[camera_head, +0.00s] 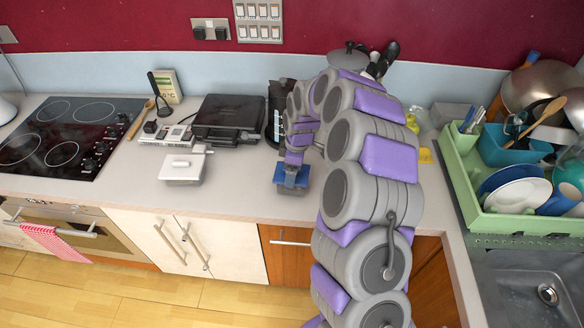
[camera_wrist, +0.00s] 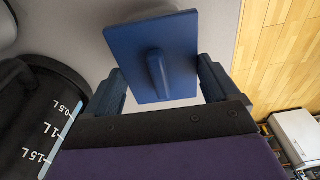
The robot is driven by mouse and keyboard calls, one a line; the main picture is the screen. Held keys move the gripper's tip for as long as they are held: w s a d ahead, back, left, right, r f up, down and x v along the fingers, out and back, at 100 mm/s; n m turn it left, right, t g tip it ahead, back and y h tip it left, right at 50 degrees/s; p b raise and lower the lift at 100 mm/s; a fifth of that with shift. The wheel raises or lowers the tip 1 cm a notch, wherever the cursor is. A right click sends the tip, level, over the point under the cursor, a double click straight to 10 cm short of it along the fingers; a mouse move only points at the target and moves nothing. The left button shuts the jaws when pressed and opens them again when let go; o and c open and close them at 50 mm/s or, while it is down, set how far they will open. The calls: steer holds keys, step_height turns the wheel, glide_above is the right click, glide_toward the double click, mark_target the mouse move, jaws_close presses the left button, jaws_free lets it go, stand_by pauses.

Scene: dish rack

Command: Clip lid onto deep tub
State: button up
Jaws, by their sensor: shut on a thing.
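The blue lid (camera_head: 290,180) is at the front middle of the counter, below my gripper (camera_head: 294,166). In the wrist view the lid (camera_wrist: 181,42) is a flat blue square with a raised bar handle. The two fingers of my gripper (camera_wrist: 162,72) stand on opposite sides of the lid and are shut on it. A grey body, seemingly a tub, shows just under the lid in the head view; whether the lid is seated on it I cannot tell. A light grey-white container (camera_head: 183,170) with a handled top stands to the left on the counter.
A black kettle (camera_wrist: 38,125) stands close to the left of my gripper in the wrist view. Behind is a black grill (camera_head: 229,118). The hob (camera_head: 62,135) is left; a green dish rack (camera_head: 466,190) is right. Counter between the white container and lid is clear.

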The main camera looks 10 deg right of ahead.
steer(key=shift+f, duration=0.45)
stand_by(0.3)
steer(key=o, duration=0.8)
steer(key=shift+c, duration=0.2)
steer(key=shift+r, duration=0.15)
steer(key=shift+r+p, duration=1)
steer(key=shift+r, duration=2.4)
